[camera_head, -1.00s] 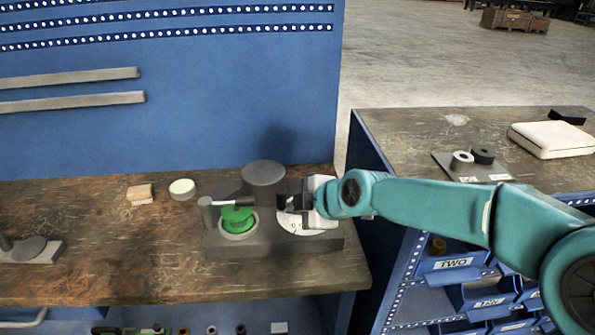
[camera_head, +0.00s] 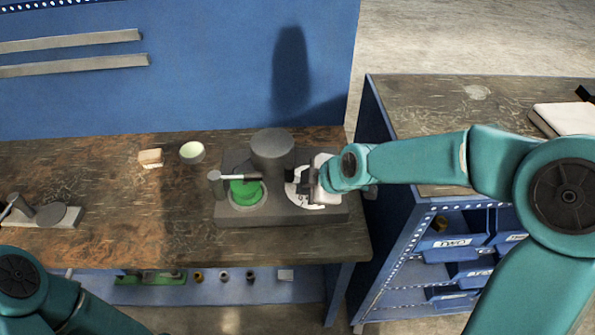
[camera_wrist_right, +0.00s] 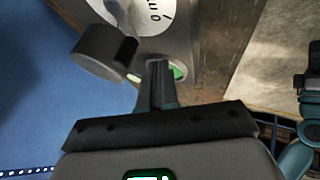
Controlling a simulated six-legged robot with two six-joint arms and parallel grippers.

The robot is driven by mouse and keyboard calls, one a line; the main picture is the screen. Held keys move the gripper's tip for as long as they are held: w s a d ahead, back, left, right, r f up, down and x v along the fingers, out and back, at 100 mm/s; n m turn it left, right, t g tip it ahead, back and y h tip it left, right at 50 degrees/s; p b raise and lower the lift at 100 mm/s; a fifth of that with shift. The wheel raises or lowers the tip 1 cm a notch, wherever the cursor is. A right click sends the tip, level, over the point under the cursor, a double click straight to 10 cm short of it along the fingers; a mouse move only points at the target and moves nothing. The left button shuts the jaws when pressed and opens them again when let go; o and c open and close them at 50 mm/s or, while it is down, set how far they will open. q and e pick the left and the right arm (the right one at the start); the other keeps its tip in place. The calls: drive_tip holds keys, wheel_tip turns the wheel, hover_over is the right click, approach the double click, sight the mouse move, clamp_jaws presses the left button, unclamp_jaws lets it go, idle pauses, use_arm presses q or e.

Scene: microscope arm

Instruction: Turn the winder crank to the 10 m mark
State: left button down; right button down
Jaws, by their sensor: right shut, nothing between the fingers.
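The winder is a dark grey base (camera_head: 285,214) on the wooden bench. It carries a wide grey drum (camera_head: 272,150), a green spool (camera_head: 246,191) and a white marked dial (camera_head: 297,196). In the right wrist view the dial (camera_wrist_right: 148,14) shows "0" and "m"; the 10 m mark cannot be read. My right gripper (camera_head: 296,181) is shut and empty, low over the dial beside the drum. In its wrist view the gripper (camera_wrist_right: 158,66) points at the winder.
A beige block (camera_head: 150,158) and a pale green-topped round pot (camera_head: 192,152) stand left of the winder. A grey fixture (camera_head: 50,215) is at the far left. The blue back panel (camera_head: 200,60) rises behind. A bench with blue bins (camera_head: 455,247) stands at right.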

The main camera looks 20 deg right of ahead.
drive_tip(key=x, duration=0.3)
drive_tip(key=shift+w+a+f+p, duration=0.2)
drive_tip(key=shift+f+p, duration=0.1)
drive_tip(key=shift+w+d+r+p, duration=0.15)
drive_tip(key=shift+w+p, duration=0.05)
drive_tip(key=shift+w, duration=0.4)
drive_tip(key=shift+w+d+r+p, duration=0.15)
drive_tip(key=shift+w+p, duration=0.05)
drive_tip(key=shift+w, duration=0.4)
drive_tip(key=shift+w+d+f, duration=0.15)
drive_tip(key=shift+w, duration=0.55)
drive_tip(key=shift+s, duration=0.1)
drive_tip(key=shift+w, duration=0.2)
drive_tip(key=shift+b, duration=0.3)
drive_tip(key=shift+w, duration=0.1)
